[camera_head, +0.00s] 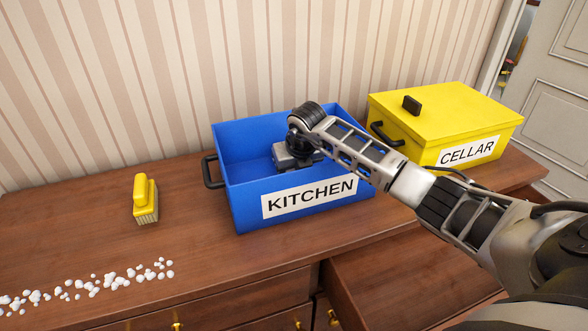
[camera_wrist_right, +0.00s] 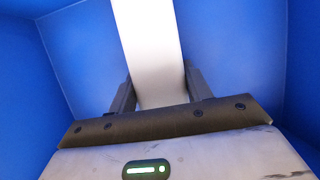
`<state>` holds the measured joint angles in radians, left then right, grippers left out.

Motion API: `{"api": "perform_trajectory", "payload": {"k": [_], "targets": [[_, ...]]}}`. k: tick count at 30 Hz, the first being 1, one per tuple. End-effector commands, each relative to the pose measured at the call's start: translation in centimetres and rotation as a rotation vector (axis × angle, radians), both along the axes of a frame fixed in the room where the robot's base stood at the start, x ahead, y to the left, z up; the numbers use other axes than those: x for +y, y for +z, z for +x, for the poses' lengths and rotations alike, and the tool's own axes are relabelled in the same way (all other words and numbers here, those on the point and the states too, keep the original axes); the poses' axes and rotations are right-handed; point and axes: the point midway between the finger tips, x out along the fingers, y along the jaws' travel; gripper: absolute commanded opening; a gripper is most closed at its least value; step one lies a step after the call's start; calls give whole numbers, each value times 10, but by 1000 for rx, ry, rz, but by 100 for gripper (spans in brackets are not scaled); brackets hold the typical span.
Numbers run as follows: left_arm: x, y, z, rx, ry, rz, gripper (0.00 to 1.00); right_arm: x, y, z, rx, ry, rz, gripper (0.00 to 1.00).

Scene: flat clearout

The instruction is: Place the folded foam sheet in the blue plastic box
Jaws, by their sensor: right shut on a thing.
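The blue plastic box (camera_head: 240,205), labelled KITCHEN, stands open on the wooden dresser. My right gripper (camera_head: 297,153) reaches down into it from the right, its fingers hidden in the head view. In the right wrist view, my right gripper (camera_wrist_right: 160,78) is shut on the white folded foam sheet (camera_wrist_right: 147,35), which extends past the fingertips. Blue box walls (camera_wrist_right: 235,40) surround it there. Whether the sheet touches the box floor I cannot tell. The sheet is hidden in the head view. My left gripper is not in view.
A yellow box (camera_head: 425,120) labelled CELLAR, lid on, stands right of the blue box. A yellow brush (camera_head: 145,198) and scattered white bits (camera_head: 95,285) lie to the left. A drawer (camera_head: 400,280) is pulled out in front. The dresser top between brush and blue box is clear.

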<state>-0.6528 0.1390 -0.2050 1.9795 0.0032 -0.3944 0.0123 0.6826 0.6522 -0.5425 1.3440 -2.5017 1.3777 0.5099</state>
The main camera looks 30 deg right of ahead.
Motion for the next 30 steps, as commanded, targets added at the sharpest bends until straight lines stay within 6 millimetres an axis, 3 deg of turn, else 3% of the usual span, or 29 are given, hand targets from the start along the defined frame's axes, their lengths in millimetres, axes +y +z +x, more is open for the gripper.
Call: {"api": "perform_trajectory", "payload": {"k": [1,2,3,4,16,30], "targets": [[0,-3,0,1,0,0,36,0,-3,0,0,0,0,27],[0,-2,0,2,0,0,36,0,-1,0,0,0,0,58],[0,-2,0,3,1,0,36,0,-1,0,0,0,0,69],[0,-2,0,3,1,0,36,0,-1,0,0,0,0,71],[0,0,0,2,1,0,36,0,9,-2,-2,1,-2,71],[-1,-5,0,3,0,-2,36,9,93,-37,-3,1,-1,71]]}}
